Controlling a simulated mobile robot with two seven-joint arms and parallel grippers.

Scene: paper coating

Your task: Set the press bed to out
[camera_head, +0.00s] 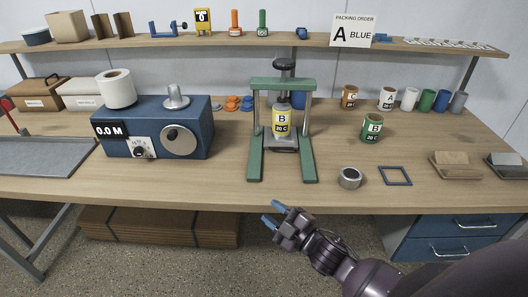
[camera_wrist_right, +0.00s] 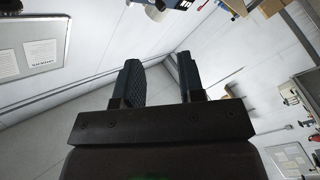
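The press (camera_head: 284,84) is a green frame with two posts and two feet standing on the middle of the bench. Its grey bed (camera_head: 284,143) sits low between the posts, and a yellow can labelled B 20 C (camera_head: 283,123) stands on it under the dark top knob. My right gripper (camera_head: 274,214) is in front of the bench edge, below the press and apart from it. Its blue-tipped fingers are spread with nothing between them. In the right wrist view the two dark fingers (camera_wrist_right: 160,80) stand apart against the wall. My left gripper does not show.
Left of the press stands a blue machine (camera_head: 190,113) with a dial and a white roll (camera_head: 117,88). To the right are a green can (camera_head: 372,128), a metal ring (camera_head: 350,178) and a blue square frame (camera_head: 395,176). A shelf (camera_head: 230,42) runs behind.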

